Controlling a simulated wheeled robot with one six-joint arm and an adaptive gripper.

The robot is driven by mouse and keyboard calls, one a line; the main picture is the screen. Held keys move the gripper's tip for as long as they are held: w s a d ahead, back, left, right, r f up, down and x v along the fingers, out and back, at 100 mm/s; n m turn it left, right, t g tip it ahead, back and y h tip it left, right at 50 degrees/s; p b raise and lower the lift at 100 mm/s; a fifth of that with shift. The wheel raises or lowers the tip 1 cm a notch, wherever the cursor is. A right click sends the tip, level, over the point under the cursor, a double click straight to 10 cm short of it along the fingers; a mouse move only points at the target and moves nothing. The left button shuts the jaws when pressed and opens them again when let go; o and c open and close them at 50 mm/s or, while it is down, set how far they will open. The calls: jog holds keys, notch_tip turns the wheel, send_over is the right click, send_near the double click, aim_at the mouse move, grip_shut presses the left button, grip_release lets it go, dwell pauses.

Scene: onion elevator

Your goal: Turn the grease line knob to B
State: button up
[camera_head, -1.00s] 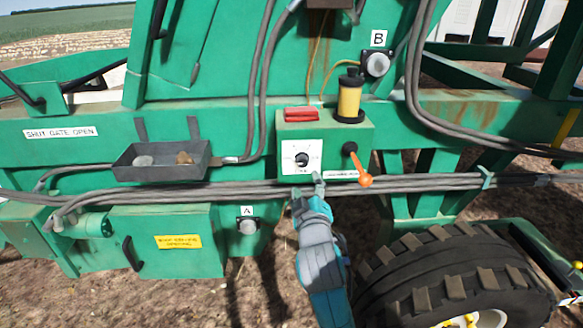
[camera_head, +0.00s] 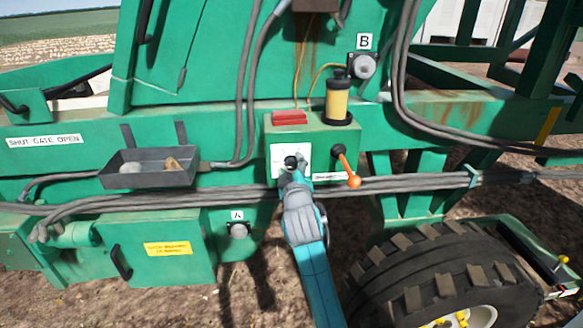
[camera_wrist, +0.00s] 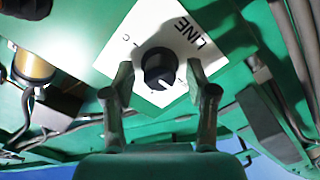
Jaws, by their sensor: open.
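The grease line knob (camera_wrist: 159,68) is a round black knob with a white pointer mark, on a white plate (camera_wrist: 188,38) lettered "LINE". In the wrist view it sits between and just beyond my two open fingers (camera_wrist: 158,88), and I cannot tell if they touch it. A letter "C" shows near the knob; I cannot make out the other position letters. In the head view the knob (camera_head: 291,161) shows just above my gripper (camera_head: 290,172), which covers the lower part of the plate (camera_head: 277,160).
An orange-handled lever (camera_head: 346,166) is close to the right of the plate. A red block (camera_head: 289,118) and a yellow canister (camera_head: 337,101) sit above. Hoses (camera_head: 400,184) run across below. A grey tray (camera_head: 150,180) with stones hangs at left. A large tyre (camera_head: 430,290) stands lower right.

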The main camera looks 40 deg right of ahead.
grip_shut()
jog(key=shift+m, duration=0.3)
jog(key=m, duration=1.1)
jog(key=shift+m, duration=0.3)
jog(key=m, duration=0.5)
jog(key=shift+d+m, duration=0.1)
jog(key=shift+m, duration=0.2)
jog(key=m, duration=0.5)
jog(key=shift+m, duration=0.4)
